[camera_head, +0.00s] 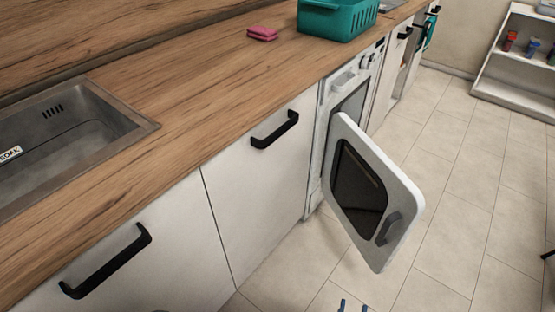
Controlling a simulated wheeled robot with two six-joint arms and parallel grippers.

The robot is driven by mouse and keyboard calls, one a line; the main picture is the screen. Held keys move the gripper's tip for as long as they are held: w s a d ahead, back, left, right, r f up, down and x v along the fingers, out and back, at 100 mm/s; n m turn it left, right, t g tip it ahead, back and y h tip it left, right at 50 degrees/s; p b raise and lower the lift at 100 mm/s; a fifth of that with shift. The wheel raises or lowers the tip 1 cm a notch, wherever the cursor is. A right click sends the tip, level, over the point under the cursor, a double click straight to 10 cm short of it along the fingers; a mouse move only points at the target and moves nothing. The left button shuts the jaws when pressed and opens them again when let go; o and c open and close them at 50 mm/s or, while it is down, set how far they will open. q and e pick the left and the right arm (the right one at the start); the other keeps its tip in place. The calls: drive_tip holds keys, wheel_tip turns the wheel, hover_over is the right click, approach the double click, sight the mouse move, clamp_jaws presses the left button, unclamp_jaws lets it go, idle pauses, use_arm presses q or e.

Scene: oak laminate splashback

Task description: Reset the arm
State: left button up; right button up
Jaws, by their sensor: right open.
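My right gripper (353,307) shows only as two small blue fingertips at the bottom edge of the head view, right of centre. The tips are apart with bare floor between them, so it is open and empty. The rest of my right arm is out of frame. My left gripper cannot be made out in this view. The right fingertips appear below the open white appliance door (401,185) in the picture, apart from it.
The appliance door, with a dark window, swings out over the tiled floor (455,190). White cabinets with black handles (275,130) line the wooden counter (200,95). On it are a sink (140,124), pink sponges (262,33) and a teal basket (335,24). A white shelf (510,92) stands far right.

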use_arm(q)
drive_tip(key=s+a+f+g+p, duration=0.15)
drive_tip(key=f+p, duration=0.25)
drive_tip(key=f, duration=0.4)
drive_tip(key=s+a+f+g+p, duration=0.1)
drive_tip(key=s+a+f+p, duration=0.15)
drive_tip(key=f, duration=0.55)
use_arm(e)
drive_tip(key=s+d+f+n+g+y, duration=0.1)
drive_tip(key=s+f+n+g+y, duration=0.2)
drive_tip(key=f, duration=0.4)
drive_tip(key=s+d+f+n+g+y, duration=0.1)
drive_tip(key=s+f+g+y, duration=0.15)
drive_tip(key=f+g, duration=0.35)
use_arm(q)
drive_tip(key=s+a+f+g+y+p, duration=0.1)
drive_tip(key=s+f+p, duration=0.5)
drive_tip(key=s+f, duration=0.4)
drive_tip(key=shift+s, duration=0.4)
use_arm(e)
drive_tip(key=s+d+f+g, duration=0.2)
drive_tip(key=s+d+g, duration=0.2)
drive_tip(key=s, duration=0.3)
drive_tip(key=s+d+f+g, duration=0.3)
drive_tip(key=s+d+g, duration=0.1)
drive_tip(key=s, duration=0.3)
drive_tip(key=shift+s+d+f+g, duration=0.15)
drive_tip(key=shift+d+f+g, duration=0.15)
drive_tip(key=shift+g, duration=0.2)
